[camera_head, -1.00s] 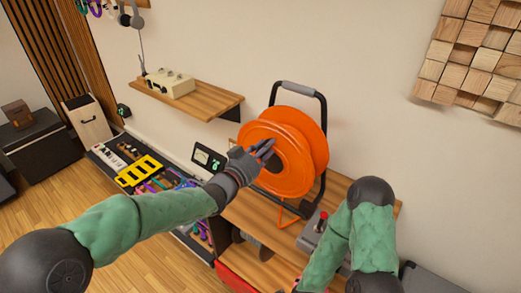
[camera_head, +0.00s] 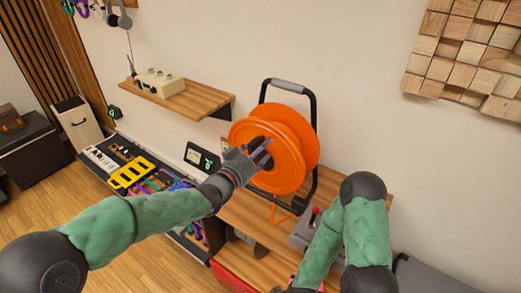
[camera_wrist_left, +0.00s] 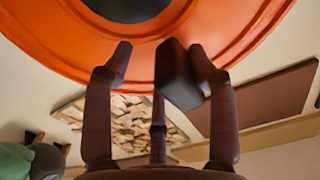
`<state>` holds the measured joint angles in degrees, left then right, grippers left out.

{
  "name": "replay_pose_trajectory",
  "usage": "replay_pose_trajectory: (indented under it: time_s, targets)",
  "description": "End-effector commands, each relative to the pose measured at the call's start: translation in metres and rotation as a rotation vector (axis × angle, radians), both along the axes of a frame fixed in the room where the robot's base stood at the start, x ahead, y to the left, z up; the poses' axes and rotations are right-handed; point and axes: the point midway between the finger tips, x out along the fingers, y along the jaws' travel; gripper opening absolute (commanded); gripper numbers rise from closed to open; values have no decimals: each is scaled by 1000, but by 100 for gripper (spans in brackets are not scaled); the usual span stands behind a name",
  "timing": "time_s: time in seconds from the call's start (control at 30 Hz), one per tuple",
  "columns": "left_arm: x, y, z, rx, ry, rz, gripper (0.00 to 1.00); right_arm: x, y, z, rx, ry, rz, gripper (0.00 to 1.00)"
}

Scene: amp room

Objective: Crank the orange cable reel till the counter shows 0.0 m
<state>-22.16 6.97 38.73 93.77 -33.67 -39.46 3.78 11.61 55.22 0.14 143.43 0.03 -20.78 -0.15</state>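The orange cable reel (camera_head: 290,125) stands upright in a black frame on the wooden bench. My left gripper (camera_head: 260,150) is at the reel's front face, near its dark hub. In the left wrist view, a dark block-shaped crank handle (camera_wrist_left: 178,78) sits between the open fingers of my left gripper (camera_wrist_left: 160,68). The handle is close to the right finger, and a gap shows to the left finger; contact cannot be told. A small dark display (camera_head: 201,157) stands left of the reel; its reading is too small to tell.
A grey box with a red-topped lever (camera_head: 312,217) sits on the bench right of the reel. A wall shelf (camera_head: 185,98) holds a cream device. A bench with a keyboard and a yellow item (camera_head: 132,171) is at left. Wooden wall blocks (camera_head: 465,55) are at upper right.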

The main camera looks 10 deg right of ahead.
Motion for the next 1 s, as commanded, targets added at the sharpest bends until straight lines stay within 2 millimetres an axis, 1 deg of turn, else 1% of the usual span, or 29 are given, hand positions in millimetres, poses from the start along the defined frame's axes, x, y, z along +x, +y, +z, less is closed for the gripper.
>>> replay_pose_trajectory:
  time_s: [0.37, 1.0]
  targets:
    - [-2, 2, 1, -1, -2, -1, 55, 0, 0, -1, 0, 0, 0, 40]
    - [-48, 49, 0, -1, -1, 1, 55, 0, 0, -6, 0, 0, 0, 40]
